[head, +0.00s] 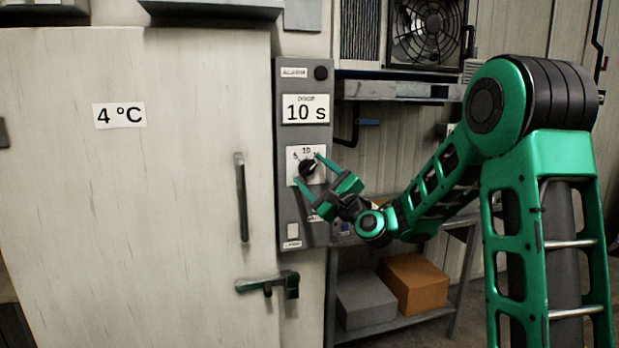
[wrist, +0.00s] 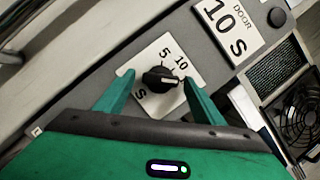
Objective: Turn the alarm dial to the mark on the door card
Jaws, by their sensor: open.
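The alarm dial (head: 308,167) is a black knob on a white scale plate on the grey alarm panel. It also shows in the wrist view (wrist: 159,79), with the marks 5 and 10 readable and another mark partly hidden. The knob's handle looks turned off toward the side of the 10; its exact setting is too small to tell. The door card (head: 305,109) above it reads DOOR 10 S and also shows in the wrist view (wrist: 232,27). My gripper (wrist: 158,74) is open, its green fingers on either side of the knob, with visible gaps.
The alarm panel (head: 290,225) stands beside a pale cold-room door (head: 150,210) with a long handle (head: 241,198) and a lower latch (head: 268,285). A shelf with a grey box (head: 366,303) and an orange box (head: 413,283) is at the right, below a fan unit (head: 425,35).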

